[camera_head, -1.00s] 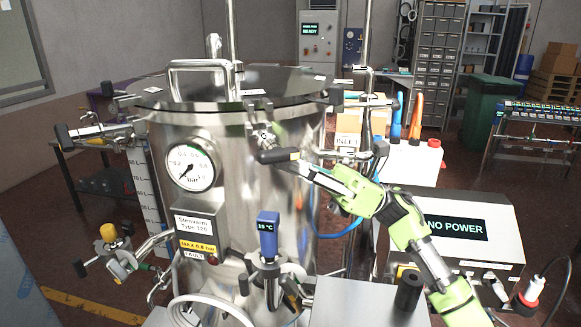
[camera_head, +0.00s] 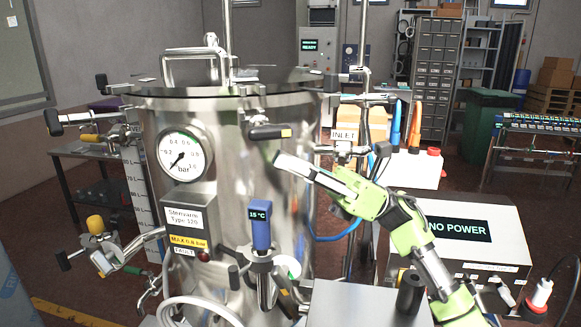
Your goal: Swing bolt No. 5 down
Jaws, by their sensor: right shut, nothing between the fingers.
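The steel vessel (camera_head: 235,170) stands in the middle, with swing bolts around its lid rim. A front bolt with a black crossbar handle (camera_head: 265,132) and a pale yellow end mark sits just below the rim. How far it is tilted is hard to tell. No bolt number is readable. My right gripper (camera_head: 279,158) is shut and empty, just below and right of that handle, apart from it in the picture. Another bolt (camera_head: 75,118) juts outward at the left. My left gripper is not in view.
A pressure gauge (camera_head: 184,156) and a blue 15 °C display (camera_head: 261,226) are on the vessel's front. A yellow-capped valve (camera_head: 95,224) juts out at lower left.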

